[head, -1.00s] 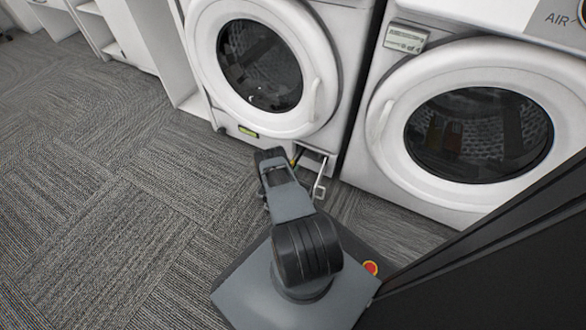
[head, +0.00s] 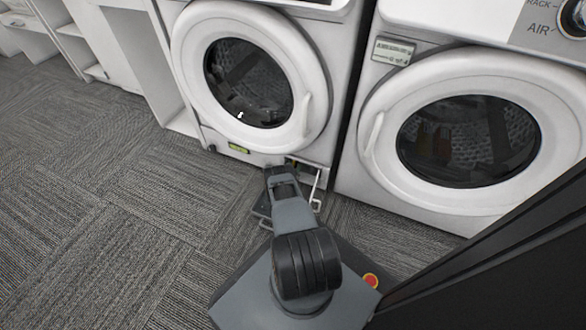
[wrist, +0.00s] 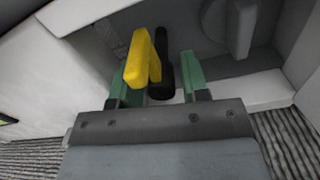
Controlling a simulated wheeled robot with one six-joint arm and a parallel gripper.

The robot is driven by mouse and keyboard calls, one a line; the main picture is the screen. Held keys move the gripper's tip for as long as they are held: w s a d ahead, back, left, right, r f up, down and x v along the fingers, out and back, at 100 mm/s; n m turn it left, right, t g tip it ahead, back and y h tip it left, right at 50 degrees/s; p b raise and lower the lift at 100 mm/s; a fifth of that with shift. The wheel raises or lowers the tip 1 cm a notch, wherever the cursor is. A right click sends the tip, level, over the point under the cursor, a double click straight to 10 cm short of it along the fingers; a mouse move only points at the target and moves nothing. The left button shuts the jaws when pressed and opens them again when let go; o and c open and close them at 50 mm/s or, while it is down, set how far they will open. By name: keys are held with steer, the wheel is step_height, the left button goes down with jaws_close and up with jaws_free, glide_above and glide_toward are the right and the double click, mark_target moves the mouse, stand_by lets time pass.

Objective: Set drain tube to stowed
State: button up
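The drain tube appears to be the black tube (wrist: 164,77) in the wrist view, with a yellow piece (wrist: 143,58) beside it, inside a pale recess. My gripper (wrist: 158,78) is open, with one green finger on the left and one on the right of these parts. I see a gap between the tube and the right finger; contact on the left is unclear. In the head view my gripper (head: 279,172) reaches the low opening (head: 307,173) of the left front-loading machine (head: 190,110); its fingertips and the tube are hidden there.
In the wrist view a grey round knob (wrist: 241,28) sits right of the tube in the recess. A second machine (head: 365,195) stands at the right. White shelving (head: 165,60) is at the left. Grey carpet (head: 90,210) is clear at the left.

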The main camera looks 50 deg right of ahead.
steer(key=shift+o, duration=0.7)
steer(key=shift+s, duration=0.1)
steer(key=p+v, duration=0.5)
steer(key=v, duration=0.8)
steer(key=shift+a, duration=0.3)
steer(key=shift+s, duration=0.15)
